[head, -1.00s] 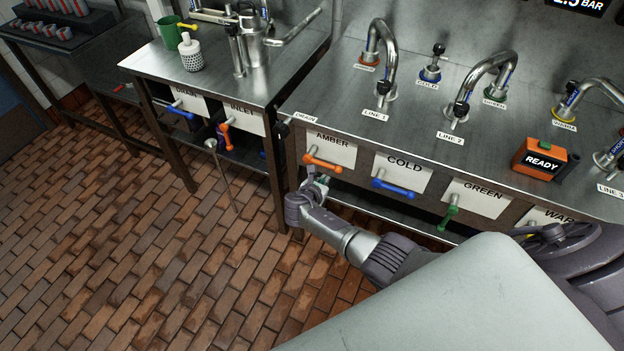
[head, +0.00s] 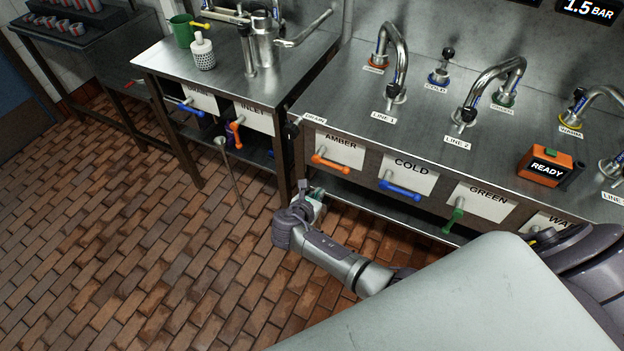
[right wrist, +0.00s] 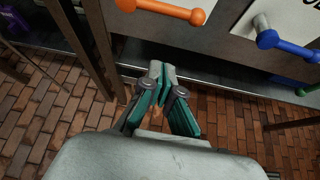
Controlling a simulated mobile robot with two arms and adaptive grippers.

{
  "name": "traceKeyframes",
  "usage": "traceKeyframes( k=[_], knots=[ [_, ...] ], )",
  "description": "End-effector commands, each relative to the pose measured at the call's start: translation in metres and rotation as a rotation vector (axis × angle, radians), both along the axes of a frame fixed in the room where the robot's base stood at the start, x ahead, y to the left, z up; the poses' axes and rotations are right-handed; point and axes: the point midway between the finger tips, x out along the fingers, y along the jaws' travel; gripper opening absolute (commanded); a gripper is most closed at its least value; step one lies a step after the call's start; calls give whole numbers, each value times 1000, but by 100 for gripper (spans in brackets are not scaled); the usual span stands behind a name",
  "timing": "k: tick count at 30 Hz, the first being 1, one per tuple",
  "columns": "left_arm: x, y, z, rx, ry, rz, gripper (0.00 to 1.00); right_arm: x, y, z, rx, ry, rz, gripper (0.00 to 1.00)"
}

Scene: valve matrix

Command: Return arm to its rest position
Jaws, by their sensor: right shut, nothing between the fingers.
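My right gripper (head: 314,194) is low in front of the steel counter, below the orange AMBER valve handle (head: 331,163) and apart from it. In the right wrist view its two fingers (right wrist: 162,84) are shut with nothing between them. The orange handle (right wrist: 160,10) shows above the fingers there, and the blue COLD handle (right wrist: 285,45) lies to the right. My right arm (head: 340,260) reaches in from the lower right, partly hidden behind a pale part of my own body. My left gripper is not in view.
The steel counter (head: 380,152) carries several taps and an orange READY box (head: 545,166). The blue COLD handle (head: 400,190) and green GREEN handle (head: 453,215) stick out from its front. A thin rod (head: 232,178) hangs near the left table's legs. The brick floor (head: 130,250) at left is open.

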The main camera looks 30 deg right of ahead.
Motion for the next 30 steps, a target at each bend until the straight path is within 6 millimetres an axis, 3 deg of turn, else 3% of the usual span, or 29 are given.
traceKeyframes(
  k=[8, 11, 14, 17, 21, 27, 30],
  knots=[
    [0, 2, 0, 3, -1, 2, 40, -3, 0, -6, 16, 2, -5, 0],
    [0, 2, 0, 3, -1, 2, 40, -18, 0, -33, 93, 10, -29, 0],
    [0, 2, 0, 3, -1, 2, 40, -53, 2, -82, 247, 23, -98, 0],
    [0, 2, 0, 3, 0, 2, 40, -103, 6, -140, 451, 28, -223, 0],
    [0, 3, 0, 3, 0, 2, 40, -186, 14, -210, 730, 13, -480, 0],
    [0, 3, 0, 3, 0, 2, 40, -321, 25, -279, 1055, -83, -1003, 0],
    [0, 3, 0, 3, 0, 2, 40, -383, 27, -297, 1156, -171, -1276, 0]
  ],
)
